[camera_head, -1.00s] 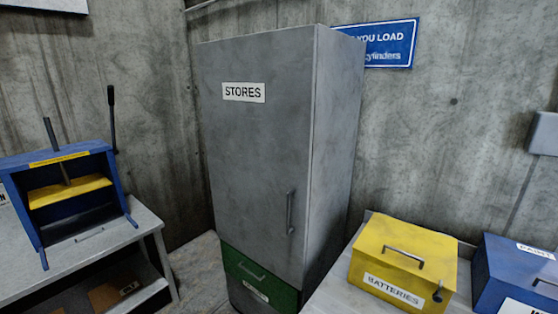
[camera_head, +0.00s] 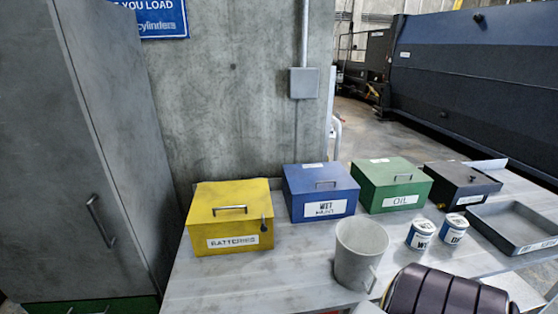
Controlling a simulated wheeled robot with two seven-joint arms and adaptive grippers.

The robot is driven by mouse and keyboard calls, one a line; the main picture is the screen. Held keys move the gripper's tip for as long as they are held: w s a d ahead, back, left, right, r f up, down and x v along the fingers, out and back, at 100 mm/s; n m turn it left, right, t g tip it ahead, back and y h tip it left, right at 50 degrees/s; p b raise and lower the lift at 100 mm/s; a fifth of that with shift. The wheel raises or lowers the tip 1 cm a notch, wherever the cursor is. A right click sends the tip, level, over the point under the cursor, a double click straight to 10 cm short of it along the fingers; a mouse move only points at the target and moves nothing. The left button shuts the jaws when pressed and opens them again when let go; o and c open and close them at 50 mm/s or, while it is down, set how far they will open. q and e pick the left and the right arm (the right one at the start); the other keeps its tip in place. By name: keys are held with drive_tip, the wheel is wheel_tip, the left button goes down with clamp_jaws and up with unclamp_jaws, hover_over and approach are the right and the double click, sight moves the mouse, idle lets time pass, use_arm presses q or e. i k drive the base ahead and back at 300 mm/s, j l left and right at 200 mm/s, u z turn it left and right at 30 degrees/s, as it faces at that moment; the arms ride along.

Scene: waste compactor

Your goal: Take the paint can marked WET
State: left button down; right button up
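Two small white-and-blue cans stand upright on the grey table, right of centre. The left can (camera_head: 420,235) has a label that seems to begin with "WE". The right can (camera_head: 453,228) has a label I cannot read fully. The two cans are close together, with a narrow gap. A blue box (camera_head: 319,181) labelled WET PAINT stands behind and left of them, with its lid closed. Neither gripper can be made out in the view.
A grey bucket (camera_head: 360,250) stands left of the cans. A dark ribbed object (camera_head: 447,292) fills the near foreground. Yellow BATTERIES (camera_head: 231,217), green OIL (camera_head: 391,180) and black (camera_head: 461,183) boxes line the back. A grey tray (camera_head: 515,226) lies right. Tall cabinet (camera_head: 100,150) at left.

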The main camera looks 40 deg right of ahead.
sight(421, 230)
drive_tip(key=z, duration=0.9)
drive_tip(key=j+z, duration=0.1)
drive_tip(key=z, duration=0.8)
drive_tip(key=k+z, duration=0.1)
drive_tip(key=z, duration=0.85)
drive_tip(key=i+l+u, duration=0.1)
drive_tip(key=l, duration=0.25)
drive_tip(key=i+l+u, duration=0.15)
drive_tip(key=i+l, duration=0.15)
drive_tip(key=i+l+u, duration=0.1)
drive_tip(key=l, duration=0.45)
drive_tip(key=i+l+u, duration=0.1)
drive_tip(key=l, duration=0.3)
drive_tip(key=i+l+u, duration=0.15)
drive_tip(key=l, duration=0.3)
drive_tip(key=i+l+u, duration=0.1)
drive_tip(key=l, duration=0.35)
drive_tip(key=i+l+u, duration=0.1)
drive_tip(key=l, duration=0.35)
drive_tip(key=i, duration=0.1)
